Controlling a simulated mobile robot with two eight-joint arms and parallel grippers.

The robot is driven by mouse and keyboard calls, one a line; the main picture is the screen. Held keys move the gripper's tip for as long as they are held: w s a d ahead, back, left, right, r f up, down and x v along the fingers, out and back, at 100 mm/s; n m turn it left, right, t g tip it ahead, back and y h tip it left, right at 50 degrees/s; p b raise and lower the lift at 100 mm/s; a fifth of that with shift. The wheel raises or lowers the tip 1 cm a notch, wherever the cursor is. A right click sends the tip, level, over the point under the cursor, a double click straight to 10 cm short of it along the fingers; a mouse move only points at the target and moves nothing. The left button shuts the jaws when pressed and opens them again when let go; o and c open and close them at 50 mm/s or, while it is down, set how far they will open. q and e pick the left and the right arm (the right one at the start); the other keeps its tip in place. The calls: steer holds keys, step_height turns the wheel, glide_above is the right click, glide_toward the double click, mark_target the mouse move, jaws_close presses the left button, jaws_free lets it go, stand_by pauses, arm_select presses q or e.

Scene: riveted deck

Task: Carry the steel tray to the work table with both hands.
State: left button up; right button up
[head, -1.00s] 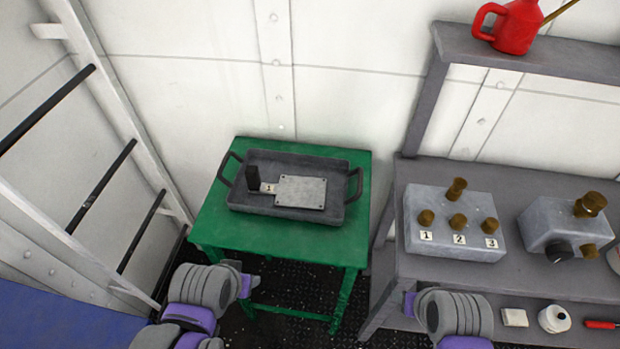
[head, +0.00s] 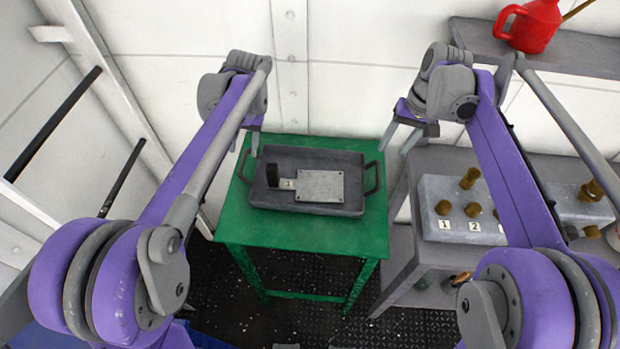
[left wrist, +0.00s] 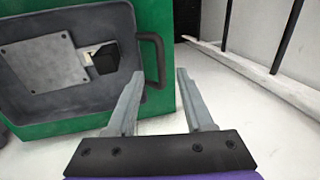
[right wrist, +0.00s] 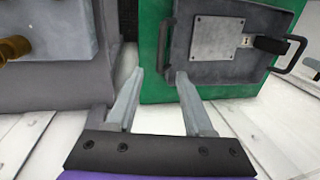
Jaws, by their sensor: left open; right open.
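The steel tray (head: 335,208) is a dark grey shallow pan with a loop handle at each end. It lies flat on a green table (head: 300,235). In it are a light metal plate and a black upright block with a numbered tag. My left gripper (head: 244,145) is open above the tray's left handle (head: 246,166). In the left wrist view that handle (left wrist: 158,58) lies just beyond and between the fingertips. My right gripper (head: 399,143) is open beside the right handle (head: 374,178). In the right wrist view that handle (right wrist: 162,45) lies just beyond the fingertips. Neither gripper holds anything.
A grey bench (head: 407,195) stands close to the right of the green table, with a block of brass knobs (head: 455,225) on it. A red can (head: 530,25) stands on its shelf. A ladder-like rack (head: 118,90) stands at the left. White wall rises behind.

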mark_target(242, 170)
arm_select(q)
steer(key=shift+f, duration=0.1)
steer(key=x, duration=1)
steer(key=shift+a+f, duration=0.1)
steer(key=shift+f, duration=0.2)
arm_select(e)
steer(key=f, duration=0.3)
steer(key=a+f, duration=0.1)
steer(key=f, duration=0.3)
steer(key=a+f, duration=0.1)
steer(key=f, duration=0.2)
steer(key=shift+w+f, duration=0.1)
steer(key=shift+f, duration=0.2)
arm_select(q)
jaws_close()
arm_select(e)
jaws_close()
